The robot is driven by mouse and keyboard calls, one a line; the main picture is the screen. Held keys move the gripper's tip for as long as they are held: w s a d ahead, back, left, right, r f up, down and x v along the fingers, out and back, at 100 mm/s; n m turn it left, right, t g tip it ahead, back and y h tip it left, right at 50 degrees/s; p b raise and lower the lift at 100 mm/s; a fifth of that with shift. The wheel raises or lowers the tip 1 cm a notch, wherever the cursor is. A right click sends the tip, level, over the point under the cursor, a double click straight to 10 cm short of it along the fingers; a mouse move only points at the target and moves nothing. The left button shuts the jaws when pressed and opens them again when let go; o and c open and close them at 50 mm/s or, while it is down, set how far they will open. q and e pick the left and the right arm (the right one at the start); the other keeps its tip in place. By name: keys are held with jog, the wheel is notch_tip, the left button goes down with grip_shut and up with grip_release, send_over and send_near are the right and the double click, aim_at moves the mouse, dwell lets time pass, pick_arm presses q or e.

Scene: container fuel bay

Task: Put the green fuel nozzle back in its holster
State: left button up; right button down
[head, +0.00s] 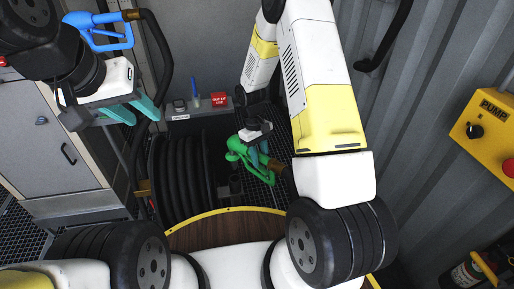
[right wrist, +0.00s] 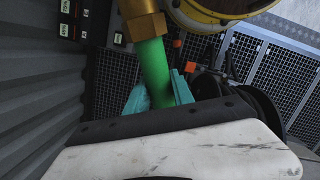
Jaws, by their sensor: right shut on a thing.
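The green fuel nozzle (head: 236,147) is in the middle of the head view, tilted and held in the air. My right gripper (head: 257,150) is shut on it. In the right wrist view the nozzle's green tube (right wrist: 152,72) passes between the teal fingers of my right gripper (right wrist: 160,95), with a brass collar (right wrist: 142,25) at its upper end. My right arm hides part of the space to its right. My left gripper (head: 132,110) is at upper left, fingers apart and empty. I cannot make out an empty holster clearly.
A blue nozzle (head: 100,32) hangs at upper left with its black hose. A narrow shelf (head: 190,114) at the back holds a red sign (head: 219,99). Coiled black hose (head: 182,170) is below it. A yellow pump box (head: 488,130) is on the right wall.

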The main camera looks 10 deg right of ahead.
aim_at(260, 175)
jog(key=shift+w+a+f, duration=0.1)
jog(key=shift+w+f, duration=0.05)
jog(key=shift+f, duration=0.15)
jog(key=shift+w+a+x, duration=0.1)
jog(key=shift+w+x, duration=0.05)
jog(key=shift+x, duration=0.85)
jog(key=shift+w+a+x, duration=0.1)
jog(key=shift+w+x, duration=0.1)
jog(key=shift+x, duration=0.8)
jog(key=shift+f, duration=0.8)
jog(key=shift+w+x, duration=0.1)
jog(key=shift+x, duration=0.55)
jog(key=shift+w+x, duration=0.15)
jog(key=shift+x, duration=0.5)
jog(key=shift+s+a+f, duration=0.1)
jog(key=shift+f, duration=0.05)
